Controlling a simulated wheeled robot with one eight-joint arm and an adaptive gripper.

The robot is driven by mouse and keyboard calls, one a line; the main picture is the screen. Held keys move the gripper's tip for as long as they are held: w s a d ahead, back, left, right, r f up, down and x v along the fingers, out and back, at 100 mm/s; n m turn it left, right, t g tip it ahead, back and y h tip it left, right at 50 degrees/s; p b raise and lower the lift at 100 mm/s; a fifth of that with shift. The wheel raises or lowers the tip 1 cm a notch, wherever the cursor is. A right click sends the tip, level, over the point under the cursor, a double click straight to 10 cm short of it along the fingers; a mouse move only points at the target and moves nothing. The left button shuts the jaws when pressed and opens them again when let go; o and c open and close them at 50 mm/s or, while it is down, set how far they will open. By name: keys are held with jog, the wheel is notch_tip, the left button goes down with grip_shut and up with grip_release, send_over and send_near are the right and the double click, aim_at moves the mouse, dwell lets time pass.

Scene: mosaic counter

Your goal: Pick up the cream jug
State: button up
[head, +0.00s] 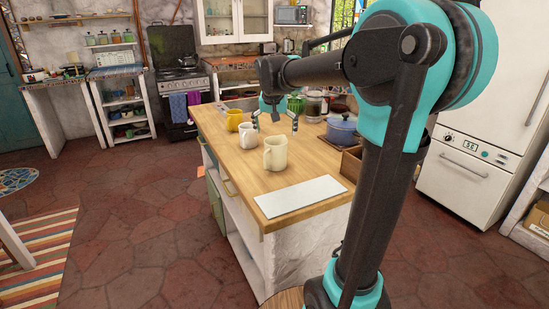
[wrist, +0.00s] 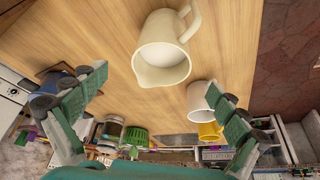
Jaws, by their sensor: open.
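The cream jug (head: 275,156) stands upright on the wooden counter (head: 232,171), near its middle. In the wrist view the cream jug (wrist: 160,58) is at top centre, its spout toward my gripper and its handle at upper right. My gripper (head: 275,122) is open and empty, above the counter and behind the jug in the head view. In the wrist view the fingers of my gripper (wrist: 158,85) are spread wide, with the jug beyond the gap between them and apart from both.
A white mug (head: 248,138) and a yellow mug (head: 233,121) stand left of the jug. A blue pot (head: 342,131) stands to the right, with jars (head: 315,104) behind. A white board (head: 300,196) lies in front. Bare counter surrounds the jug.

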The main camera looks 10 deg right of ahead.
aim_at(276, 149)
jog(key=x, duration=1)
jog(key=shift+a+f, duration=0.15)
jog(key=shift+a, duration=0.05)
jog(key=c, duration=1.8)
